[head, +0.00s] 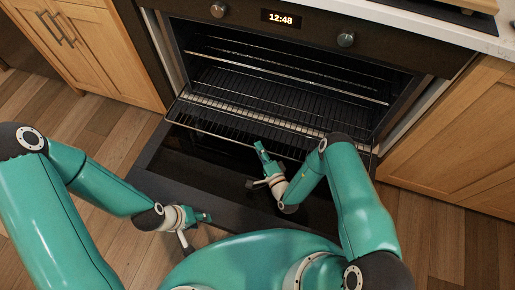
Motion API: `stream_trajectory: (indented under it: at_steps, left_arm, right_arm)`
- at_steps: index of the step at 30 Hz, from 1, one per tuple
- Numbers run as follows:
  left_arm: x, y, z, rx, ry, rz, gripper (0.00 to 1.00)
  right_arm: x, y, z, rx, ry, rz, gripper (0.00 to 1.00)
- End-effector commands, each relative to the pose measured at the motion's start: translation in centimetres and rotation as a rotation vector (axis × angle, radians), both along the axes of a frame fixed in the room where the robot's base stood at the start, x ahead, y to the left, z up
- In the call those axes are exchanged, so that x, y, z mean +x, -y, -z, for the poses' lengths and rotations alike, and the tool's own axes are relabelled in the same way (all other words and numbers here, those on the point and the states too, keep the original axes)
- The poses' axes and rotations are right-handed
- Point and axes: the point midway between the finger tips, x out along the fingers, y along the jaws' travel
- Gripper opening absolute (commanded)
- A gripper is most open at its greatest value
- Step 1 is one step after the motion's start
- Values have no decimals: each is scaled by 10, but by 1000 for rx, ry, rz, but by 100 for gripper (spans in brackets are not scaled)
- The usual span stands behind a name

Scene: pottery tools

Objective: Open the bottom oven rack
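The oven (300,17) stands ahead with its dark door (150,165) folded down and open. The bottom rack (215,118) is a wire grid low in the cavity, and its front part sticks out over the open door. My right gripper (256,164) is over the door, close to the rack's front wire. Its fingers look spread with nothing between them; I cannot tell whether a fingertip touches the wire. My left gripper (197,231) is open and empty near the door's front left edge, well apart from the rack. My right forearm hides part of the rack's right side.
An upper rack (285,68) sits inside the cavity. Wooden cabinets (95,50) flank the oven on the left and right (450,140). Two knobs and a clock are on the panel above. A pale countertop (430,22) is at upper right. Wooden floor at left is clear.

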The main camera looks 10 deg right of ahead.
Motion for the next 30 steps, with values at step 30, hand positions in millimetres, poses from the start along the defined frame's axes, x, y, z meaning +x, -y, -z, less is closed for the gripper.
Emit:
stream_trajectory:
  at_steps: [30]
  left_arm:
    - [0, 0, 0, 0, 0, 0, 40]
  right_arm:
    - [-79, 13, 4, 2, -14, -8, 38]
